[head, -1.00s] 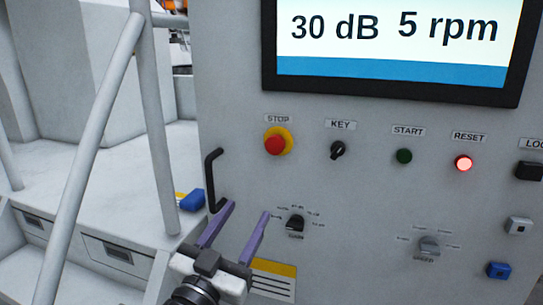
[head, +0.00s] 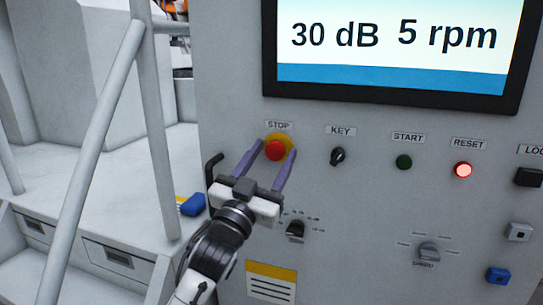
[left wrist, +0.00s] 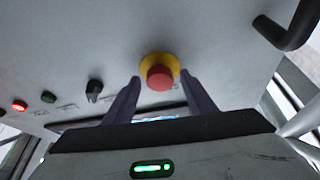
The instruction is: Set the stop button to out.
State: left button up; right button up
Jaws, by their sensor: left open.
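The stop button (head: 275,150) is a red mushroom head on a yellow collar, under the STOP label on the grey panel. It also shows in the left wrist view (left wrist: 160,77), ahead of the fingertips. My left gripper (head: 272,150) is open, its two purple fingers pointing up at the panel, one on each side of the red head in the head view. In the left wrist view the left gripper (left wrist: 162,85) has the button between and just beyond its fingertips. I cannot tell whether the fingers touch it. My right gripper is not in view.
The key switch (head: 338,156), green START button (head: 404,162) and lit red RESET button (head: 463,170) lie to the right. A black handle (head: 211,172) is left of the gripper. The gain knob (head: 296,229) is below. A screen (head: 392,50) is above.

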pick_arm(q)
jog(key=shift+c, duration=0.5)
grip_shut()
jog(key=shift+s+a+r+p, duration=0.1)
jog(key=shift+s+a+p, duration=0.05)
jog(key=shift+s+p, duration=0.45)
jog(key=shift+o, duration=0.5)
grip_release()
jog(key=b+v, duration=0.1)
jog(key=v, duration=0.9)
jog(key=shift+a, duration=0.1)
